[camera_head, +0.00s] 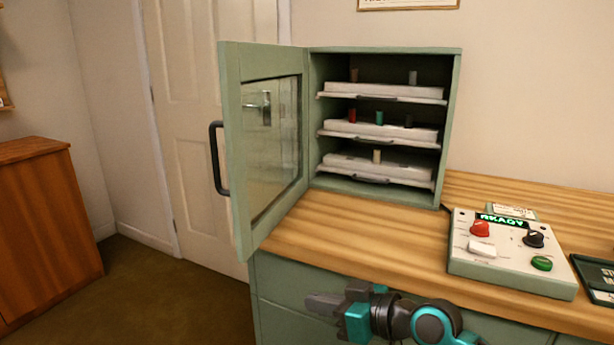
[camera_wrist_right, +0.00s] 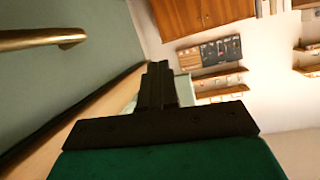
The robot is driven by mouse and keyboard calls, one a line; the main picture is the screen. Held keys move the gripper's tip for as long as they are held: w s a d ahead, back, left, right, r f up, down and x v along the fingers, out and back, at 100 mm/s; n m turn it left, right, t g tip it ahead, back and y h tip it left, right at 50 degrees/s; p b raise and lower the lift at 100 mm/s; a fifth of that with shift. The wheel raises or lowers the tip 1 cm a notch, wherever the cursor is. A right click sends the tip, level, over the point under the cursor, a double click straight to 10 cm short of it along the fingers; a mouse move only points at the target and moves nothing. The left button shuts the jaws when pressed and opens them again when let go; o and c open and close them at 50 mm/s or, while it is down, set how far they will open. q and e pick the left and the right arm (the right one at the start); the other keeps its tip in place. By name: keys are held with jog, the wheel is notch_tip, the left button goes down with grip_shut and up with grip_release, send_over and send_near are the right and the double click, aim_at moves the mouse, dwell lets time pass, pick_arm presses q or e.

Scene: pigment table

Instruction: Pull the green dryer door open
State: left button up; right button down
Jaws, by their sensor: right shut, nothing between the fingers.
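The green dryer cabinet (camera_head: 457,120) stands on the wooden counter in the head view. Its green door (camera_head: 235,150) is hinged at the left and stands wide open. The door has a glass pane and a dark bar handle (camera_head: 216,158) on its outer face. Inside are three shelves with white trays (camera_head: 385,131) and small coloured pieces on them. My right gripper (camera_head: 312,303) is shut and empty, in front of the counter's front edge, below and to the right of the door, apart from the handle. It also shows in the right wrist view (camera_wrist_right: 158,75). My left gripper is out of view.
A control box (camera_head: 510,255) with knobs and a lit display sits on the counter (camera_head: 340,235) at the right, beside a dark green tray (camera_head: 598,278). A wooden cabinet (camera_head: 45,230) stands at the left. A brass handle (camera_wrist_right: 45,38) shows in the wrist view.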

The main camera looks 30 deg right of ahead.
notch_tip(320, 180, up, 12)
jog(key=w+d+r+n+y+p, duration=0.1)
jog(key=d+n+y, duration=0.1)
jog(key=d+y, duration=0.1)
jog(key=n+y, duration=0.2)
jog(key=y, duration=0.1)
send_near(218, 170)
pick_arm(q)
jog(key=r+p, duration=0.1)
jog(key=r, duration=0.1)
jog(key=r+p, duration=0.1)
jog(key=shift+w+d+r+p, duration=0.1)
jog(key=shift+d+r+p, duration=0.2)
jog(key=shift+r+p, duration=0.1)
pick_arm(e)
jog(key=x, duration=0.2)
jog(key=shift+w+a, duration=0.25)
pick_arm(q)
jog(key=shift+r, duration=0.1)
